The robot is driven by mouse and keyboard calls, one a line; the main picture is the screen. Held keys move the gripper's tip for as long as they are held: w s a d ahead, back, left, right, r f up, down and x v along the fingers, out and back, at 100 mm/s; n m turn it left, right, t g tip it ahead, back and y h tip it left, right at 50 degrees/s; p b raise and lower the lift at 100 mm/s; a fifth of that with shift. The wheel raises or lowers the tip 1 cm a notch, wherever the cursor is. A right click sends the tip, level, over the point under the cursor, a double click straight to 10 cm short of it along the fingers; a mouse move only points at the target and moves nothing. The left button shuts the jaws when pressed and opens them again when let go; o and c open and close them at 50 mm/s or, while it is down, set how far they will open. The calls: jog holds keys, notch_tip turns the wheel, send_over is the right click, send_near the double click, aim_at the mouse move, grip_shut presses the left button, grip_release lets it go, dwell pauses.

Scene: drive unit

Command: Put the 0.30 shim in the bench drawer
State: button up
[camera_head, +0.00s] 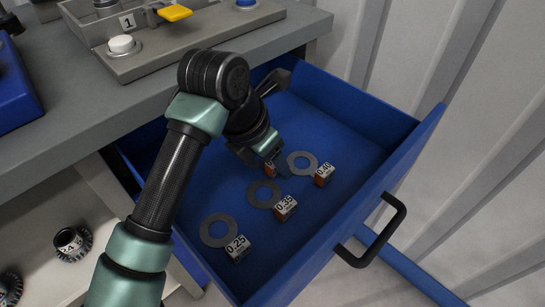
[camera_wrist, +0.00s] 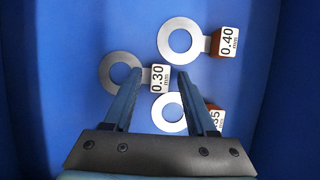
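The 0.30 shim (camera_wrist: 107,72) is a flat grey ring with a white-faced tag block (camera_wrist: 159,78) reading "0.30 mm". It lies in the blue bench drawer (camera_head: 336,106), which is pulled open. My gripper (camera_wrist: 157,72) is open above it. The fingers stand on either side of the tag with a gap to each, and the left finger covers part of the ring. In the head view my gripper (camera_head: 277,168) reaches down into the drawer and hides most of this shim. I cannot tell the fingers' exact height above the tag.
The 0.40 shim (camera_head: 301,163), 0.35 shim (camera_head: 264,194) and 0.25 shim (camera_head: 219,230) lie in the same drawer with their tags. The drawer has a black handle (camera_head: 373,238). The bench top (camera_head: 62,85) holds a grey fixture (camera_head: 195,40). A shelf below holds toothed parts.

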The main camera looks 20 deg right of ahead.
jog(key=shift+r, duration=0.1)
jog(key=shift+r, duration=0.25)
jog(key=p+v, duration=0.3)
jog(key=v, duration=0.8)
jog(key=shift+a+r, duration=0.25)
jog(key=shift+p, duration=0.35)
